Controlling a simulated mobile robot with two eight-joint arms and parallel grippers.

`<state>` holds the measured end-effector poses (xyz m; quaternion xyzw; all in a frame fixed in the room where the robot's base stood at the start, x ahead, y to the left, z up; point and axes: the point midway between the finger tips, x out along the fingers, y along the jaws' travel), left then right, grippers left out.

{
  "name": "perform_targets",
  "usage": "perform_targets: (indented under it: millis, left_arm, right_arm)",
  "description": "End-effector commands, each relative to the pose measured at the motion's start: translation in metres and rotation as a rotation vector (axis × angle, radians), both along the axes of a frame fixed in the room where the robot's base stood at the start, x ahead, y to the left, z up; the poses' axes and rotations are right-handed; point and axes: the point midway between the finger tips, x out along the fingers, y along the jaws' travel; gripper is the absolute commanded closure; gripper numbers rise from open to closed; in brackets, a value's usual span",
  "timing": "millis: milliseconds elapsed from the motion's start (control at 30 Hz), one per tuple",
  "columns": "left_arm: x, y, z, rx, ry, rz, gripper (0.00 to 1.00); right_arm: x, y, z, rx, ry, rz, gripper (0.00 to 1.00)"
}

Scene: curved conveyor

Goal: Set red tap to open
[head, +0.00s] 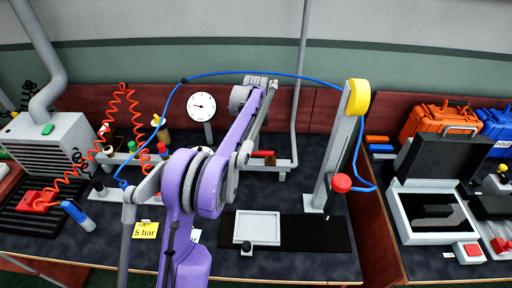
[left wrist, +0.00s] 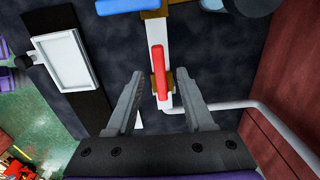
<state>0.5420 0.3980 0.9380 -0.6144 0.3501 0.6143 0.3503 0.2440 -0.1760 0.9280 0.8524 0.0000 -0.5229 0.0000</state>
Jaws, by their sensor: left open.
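The red tap handle (left wrist: 158,62) sits on a brass-coloured valve body on a pale pipe (left wrist: 154,32) in the left wrist view. The handle looks lined up with the pipe in that view. My left gripper (left wrist: 163,84) is open, its two fingers on either side of the valve with gaps both sides. No contact shows; the height above the tap is hard to judge. In the head view a small part of the red tap (head: 262,154) shows just right of my purple arm, which hides much of the pipe and my left fingertips. My right gripper is not in view.
A blue handle (left wrist: 130,5) lies across the pipe beyond the red one. A pale pipe (left wrist: 235,104) bends off to the right. A gauge (head: 202,107) stands behind my arm. A grey post with a yellow top (head: 358,97) and a white tray (head: 257,216) stand nearby.

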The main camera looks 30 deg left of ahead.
Motion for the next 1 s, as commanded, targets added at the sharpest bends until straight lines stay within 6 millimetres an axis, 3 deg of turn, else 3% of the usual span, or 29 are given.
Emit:
perform_targets:
  millis: [200,400,1000]
  left_arm:
    - [0.0,0.0,0.045,0.001,-0.001,0.0,0.47]
    - [0.0,0.0,0.066,0.001,-0.001,0.0,0.47]
    - [0.0,0.0,0.069,0.001,-0.001,0.001,0.47]
  right_arm:
    - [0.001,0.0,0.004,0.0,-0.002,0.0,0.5]
    - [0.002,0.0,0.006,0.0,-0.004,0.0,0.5]
    - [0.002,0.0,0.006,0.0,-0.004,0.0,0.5]
